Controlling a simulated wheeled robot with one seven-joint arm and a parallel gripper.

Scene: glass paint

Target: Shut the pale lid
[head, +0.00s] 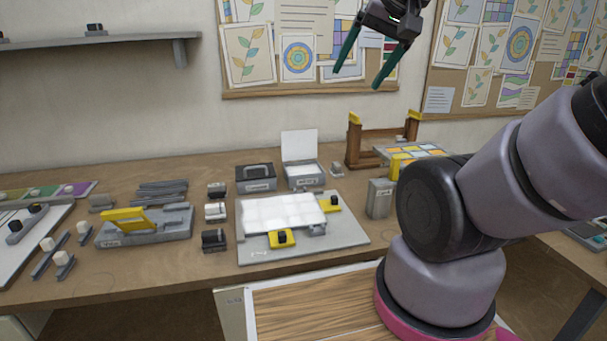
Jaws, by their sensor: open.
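The pale lid (299,145) stands upright, open, at the back of a small grey box (304,181) with a label on its front. The box sits toward the back of the workbench, and its inside looks white. My gripper (361,80) is high above the bench, up and to the right of the lid, in front of the pinboard. Its two green fingers are spread apart and empty, pointing down.
A dark box with a handle (256,178) stands just left of the pale-lidded box. A board with a white panel and yellow clamps (290,238) lies in front. A wooden rack (354,140) and grey block (380,198) stand to the right.

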